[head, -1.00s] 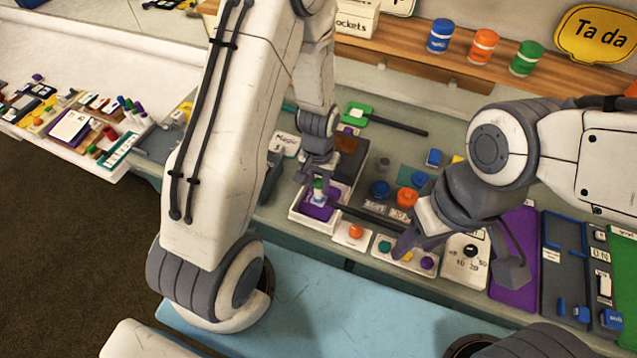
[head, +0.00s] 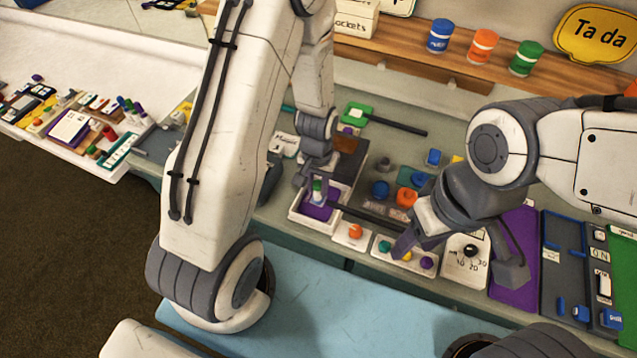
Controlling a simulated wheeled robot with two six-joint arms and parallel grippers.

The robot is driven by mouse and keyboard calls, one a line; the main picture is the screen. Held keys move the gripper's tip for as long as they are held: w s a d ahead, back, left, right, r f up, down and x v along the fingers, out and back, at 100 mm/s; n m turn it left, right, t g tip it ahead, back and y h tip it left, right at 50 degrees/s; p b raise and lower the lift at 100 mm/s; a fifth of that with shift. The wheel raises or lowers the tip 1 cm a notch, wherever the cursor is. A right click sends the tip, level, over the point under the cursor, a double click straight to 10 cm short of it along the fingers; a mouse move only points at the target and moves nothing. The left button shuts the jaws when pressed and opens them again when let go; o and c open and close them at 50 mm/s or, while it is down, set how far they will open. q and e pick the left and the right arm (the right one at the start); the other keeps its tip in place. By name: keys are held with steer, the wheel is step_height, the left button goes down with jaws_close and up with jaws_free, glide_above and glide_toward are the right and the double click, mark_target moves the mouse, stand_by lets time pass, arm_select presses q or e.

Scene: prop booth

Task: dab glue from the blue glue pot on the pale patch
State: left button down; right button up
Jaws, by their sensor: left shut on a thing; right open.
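My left gripper (head: 316,178) is low over a white tray (head: 297,214) with a purple surface (head: 313,211) inside. It is shut on a small upright thing with a green part (head: 317,187), partly hidden by the fingers. A pale spot (head: 318,199) shows just under the green part; I cannot tell whether it is the pale patch or part of the held thing, nor whether they touch. A blue pot (head: 380,189), which looks like the glue pot, stands right of the tray. My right gripper (head: 458,262) is open and empty over the bench front.
An orange pot (head: 406,197) stands beside the blue one. A dark rod (head: 372,217) lies right of the tray. A dial panel (head: 466,256) and a button panel (head: 406,254) are near my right gripper. Blue, orange and green jars (head: 483,46) line the back shelf.

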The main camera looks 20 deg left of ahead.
arm_select(q)
steer(key=shift+w, duration=0.3)
steer(key=shift+w, duration=0.2)
steer(key=shift+s, duration=0.15)
steer(key=shift+s, duration=0.45)
steer(key=shift+w, duration=0.2)
steer(key=shift+w, duration=0.4)
steer(key=shift+s, duration=0.15)
steer(key=shift+s, duration=0.35)
